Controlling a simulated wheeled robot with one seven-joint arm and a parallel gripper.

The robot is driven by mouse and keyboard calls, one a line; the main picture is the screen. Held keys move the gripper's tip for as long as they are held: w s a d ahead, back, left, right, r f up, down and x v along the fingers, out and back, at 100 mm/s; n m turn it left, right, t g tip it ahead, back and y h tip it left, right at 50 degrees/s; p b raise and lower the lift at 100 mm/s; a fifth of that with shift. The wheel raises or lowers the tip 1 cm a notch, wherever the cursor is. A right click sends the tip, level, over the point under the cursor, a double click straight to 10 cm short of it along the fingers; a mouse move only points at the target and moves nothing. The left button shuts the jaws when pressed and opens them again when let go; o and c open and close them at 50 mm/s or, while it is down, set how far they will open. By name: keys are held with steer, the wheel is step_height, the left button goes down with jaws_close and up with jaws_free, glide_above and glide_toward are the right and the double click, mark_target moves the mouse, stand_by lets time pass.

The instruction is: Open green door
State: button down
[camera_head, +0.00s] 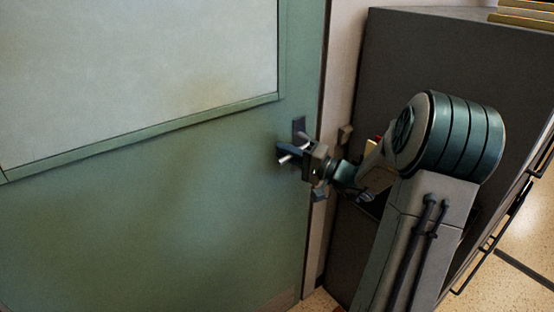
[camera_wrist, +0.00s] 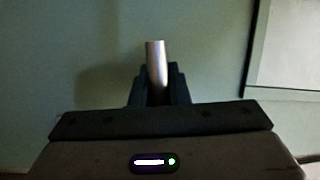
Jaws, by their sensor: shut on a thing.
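The green door (camera_head: 200,190) with a large pale panel (camera_head: 140,70) fills the left of the head view. It looks shut or nearly shut against its light frame (camera_head: 343,60). The rest of the handle is hidden by the gripper.
A dark grey cabinet (camera_head: 440,45) stands right of the door frame, close behind my arm, with yellow items (camera_head: 525,12) on top. Speckled floor (camera_head: 495,290) shows at the lower right. A small block (camera_head: 345,134) is on the frame.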

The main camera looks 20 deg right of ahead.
mark_target(274, 159)
steer(key=f+n+b, duration=0.1)
steer(key=f+b, duration=0.1)
steer(key=b, duration=0.1)
steer(key=shift+n+g, duration=0.3)
steer(key=shift+g, duration=0.1)
steer(key=b, duration=0.2)
steer(key=f+n+b, duration=0.1)
steer(key=b, duration=0.1)
steer(key=shift+d+n+g+h, duration=0.3)
steer(key=shift+h, duration=0.1)
steer(key=b, duration=0.1)
steer(key=n+b, duration=0.1)
steer(key=b, duration=0.1)
steer(key=shift+w+d+f+n+b, duration=0.15)
steer(key=shift+d+f+n+b, duration=0.15)
steer(key=shift+f, duration=0.05)
steer(key=shift+g+b, duration=0.3)
steer(key=shift+d+h, duration=0.1)
steer(key=shift+h, duration=0.3)
